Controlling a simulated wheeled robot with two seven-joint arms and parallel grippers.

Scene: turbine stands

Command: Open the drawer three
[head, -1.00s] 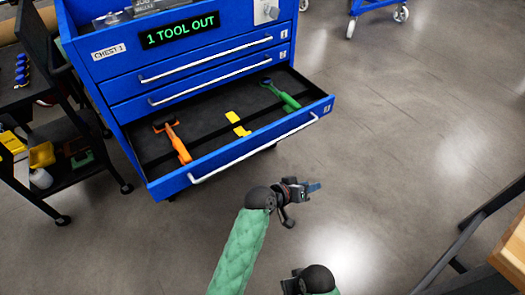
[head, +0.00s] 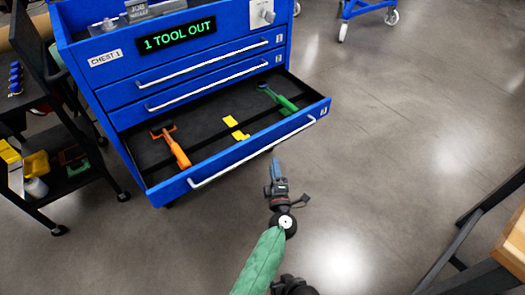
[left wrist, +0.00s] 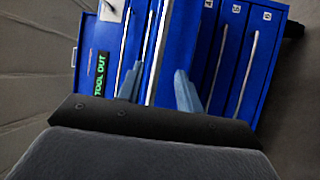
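The third drawer (head: 250,147) of the blue chest (head: 102,75) is pulled out, its black interior showing an orange tool, yellow pieces and a green tool. Its white bar handle (head: 240,162) runs along its front. My left gripper (head: 277,164) points at the drawer from the front, its blue fingers just below the handle in the head view. In the left wrist view the fingers (left wrist: 158,90) are spread apart, with the handle (left wrist: 160,50) between their lines; contact cannot be told. A dark part of my right arm's end (head: 293,286) shows at the bottom edge; its fingers are hidden.
Two closed drawers lie above the open one, under a "1 TOOL OUT" display (head: 178,36). Lower drawer fronts (left wrist: 235,60) show in the left wrist view. A black cart (head: 75,160) stands left, a wooden-topped bench (head: 510,245) lower right.

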